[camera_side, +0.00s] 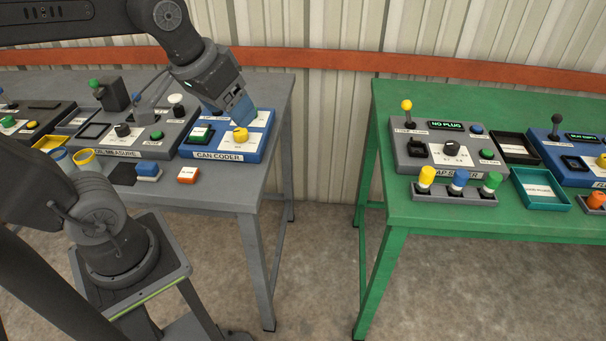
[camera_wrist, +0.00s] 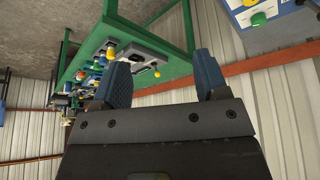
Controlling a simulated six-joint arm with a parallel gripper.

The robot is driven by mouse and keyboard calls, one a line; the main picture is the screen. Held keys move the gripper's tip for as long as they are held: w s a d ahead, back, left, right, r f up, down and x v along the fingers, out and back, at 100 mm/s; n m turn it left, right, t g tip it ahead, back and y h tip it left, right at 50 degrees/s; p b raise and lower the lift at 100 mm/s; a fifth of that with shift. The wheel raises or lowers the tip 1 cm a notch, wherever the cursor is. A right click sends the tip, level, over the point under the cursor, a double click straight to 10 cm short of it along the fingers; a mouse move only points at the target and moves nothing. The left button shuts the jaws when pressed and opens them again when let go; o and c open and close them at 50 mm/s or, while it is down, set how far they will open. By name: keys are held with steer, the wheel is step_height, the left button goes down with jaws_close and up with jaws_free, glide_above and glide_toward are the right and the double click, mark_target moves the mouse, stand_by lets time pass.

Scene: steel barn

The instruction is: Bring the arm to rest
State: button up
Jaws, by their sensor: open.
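My gripper (camera_side: 243,112) is above the blue CAN CODER box (camera_side: 255,148) at the right end of the grey table. Its blue fingers point down and to the right, close to the back of the box. In the wrist view my gripper (camera_wrist: 163,80) shows two blue fingers spread apart with nothing between them. The side view does not show clearly whether a finger touches the box.
A green table (camera_side: 400,205) with control boxes stands to the right, across a gap of bare floor. A corrugated wall is behind.

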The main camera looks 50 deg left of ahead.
steer(key=s, duration=0.1)
steer(key=s+d+f+m, duration=0.1)
steer(key=s, duration=0.1)
steer(key=s+d+f+m, duration=0.1)
steer(key=shift+s+d+f+t, duration=0.1)
steer(key=shift+s+f+t, duration=0.05)
steer(key=shift+t, duration=0.25)
